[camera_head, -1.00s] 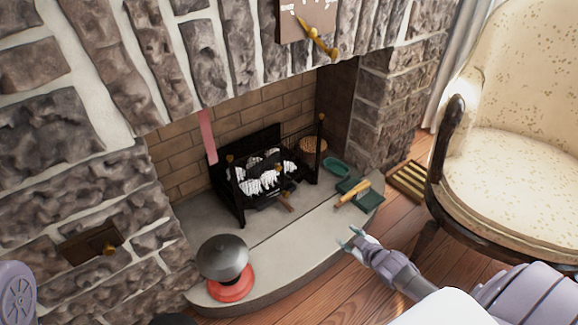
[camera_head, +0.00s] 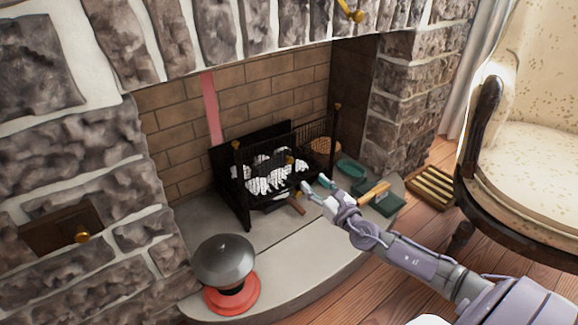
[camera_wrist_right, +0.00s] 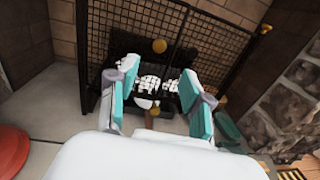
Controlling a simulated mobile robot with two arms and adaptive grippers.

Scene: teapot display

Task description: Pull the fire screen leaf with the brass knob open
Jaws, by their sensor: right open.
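The fire screen (camera_head: 312,140) is a black mesh frame with brass finials, standing in the fireplace opening in front of a grate of black-and-white logs. It also shows in the right wrist view (camera_wrist_right: 215,45), with its small round brass knob (camera_wrist_right: 159,46) near the middle. In the head view the knob (camera_head: 290,160) is tiny against the logs. My right gripper (camera_head: 315,183) is open and empty, in front of the screen and apart from the knob. In the wrist view its teal fingers (camera_wrist_right: 153,88) are spread, with the knob beyond them.
A green dish (camera_head: 351,168) and a green box with a yellow-handled tool (camera_head: 374,192) lie on the right. A slatted wooden tray (camera_head: 434,188) and an armchair (camera_head: 530,180) stand farther right. The middle hearth is mostly clear.

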